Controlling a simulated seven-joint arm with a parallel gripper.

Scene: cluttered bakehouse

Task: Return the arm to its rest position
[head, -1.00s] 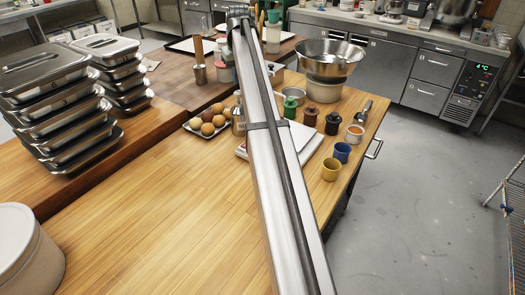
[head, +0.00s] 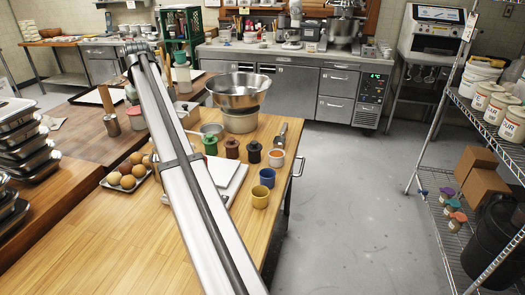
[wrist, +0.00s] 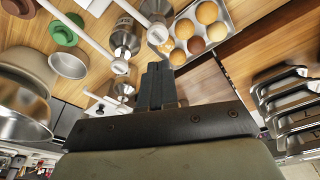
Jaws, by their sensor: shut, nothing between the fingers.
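My gripper (wrist: 158,88) shows in the wrist view with its dark fingers together and nothing between them. It is above the wooden worktop, with a tray of eggs (wrist: 228,12) and metal containers beyond the fingertips. In the head view my long silver arm runs from the bottom middle up to the upper left. The gripper itself cannot be made out there. The arm hides part of the worktop (head: 90,245) and part of a white board (head: 232,180).
The egg tray (head: 104,184) and stacked lidded pans (head: 22,140) are left. A wire shelf (head: 480,115) stands far right. The floor (head: 350,200) between is clear.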

